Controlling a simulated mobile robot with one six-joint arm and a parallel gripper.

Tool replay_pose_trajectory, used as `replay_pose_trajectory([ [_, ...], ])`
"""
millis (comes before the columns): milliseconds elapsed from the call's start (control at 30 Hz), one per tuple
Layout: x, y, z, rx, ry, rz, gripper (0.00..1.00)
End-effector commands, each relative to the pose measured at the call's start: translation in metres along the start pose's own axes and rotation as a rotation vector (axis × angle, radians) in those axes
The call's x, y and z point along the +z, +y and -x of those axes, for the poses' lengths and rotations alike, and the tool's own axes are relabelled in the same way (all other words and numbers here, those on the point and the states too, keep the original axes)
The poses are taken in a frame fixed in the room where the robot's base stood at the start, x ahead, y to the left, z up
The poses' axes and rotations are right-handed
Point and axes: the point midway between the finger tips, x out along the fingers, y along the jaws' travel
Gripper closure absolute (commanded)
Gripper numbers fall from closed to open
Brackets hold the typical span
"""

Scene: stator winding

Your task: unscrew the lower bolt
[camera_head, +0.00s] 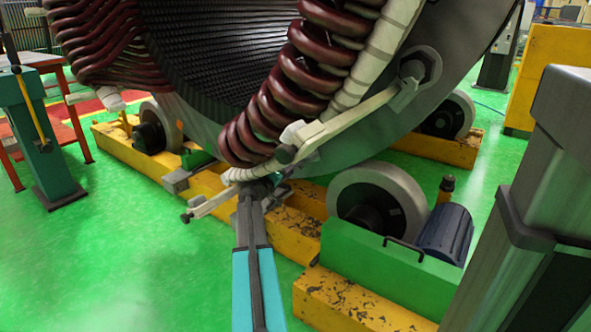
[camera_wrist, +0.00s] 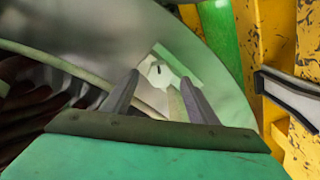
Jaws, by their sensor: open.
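In the wrist view, a pale round bolt-like part (camera_wrist: 158,72) with a dark mark sits on a light grey bracket (camera_wrist: 184,66). My gripper (camera_wrist: 160,79) is open, with one grey finger on each side of this part in the picture. I cannot tell the gap in depth, and nothing shows held. In the head view, my gripper (camera_head: 258,190) reaches up to the lower edge of the stator (camera_head: 330,165). A dark grey knob (camera_head: 285,153) shows just above it. The bolt at the fingertips is hidden there. A large bolt (camera_head: 413,70) sits higher right.
Dark red coils (camera_head: 285,95) and a pale bar (camera_head: 345,118) lie close above my gripper. A grey roller (camera_head: 378,200), a blue motor (camera_head: 445,233) and a yellow base (camera_head: 345,305) stand close at right. Green floor (camera_head: 120,255) is free at left.

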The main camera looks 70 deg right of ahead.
Motion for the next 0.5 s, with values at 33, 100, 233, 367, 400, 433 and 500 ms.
replay_pose_trajectory([
  [33,0.000,-0.002,-0.008,0.001,0.000,-0.001,0.47],
  [100,-0.001,-0.002,-0.015,0.000,0.001,-0.001,0.47],
  [233,0.000,-0.001,-0.026,0.000,0.000,-0.002,0.47],
  [367,-0.001,-0.001,-0.031,-0.001,0.000,-0.001,0.47],
  [400,-0.001,-0.001,-0.032,-0.001,0.001,-0.001,0.47],
  [433,-0.001,-0.001,-0.032,-0.001,0.001,-0.001,0.47],
  [500,-0.001,-0.001,-0.032,-0.001,0.001,-0.001,0.47],
])
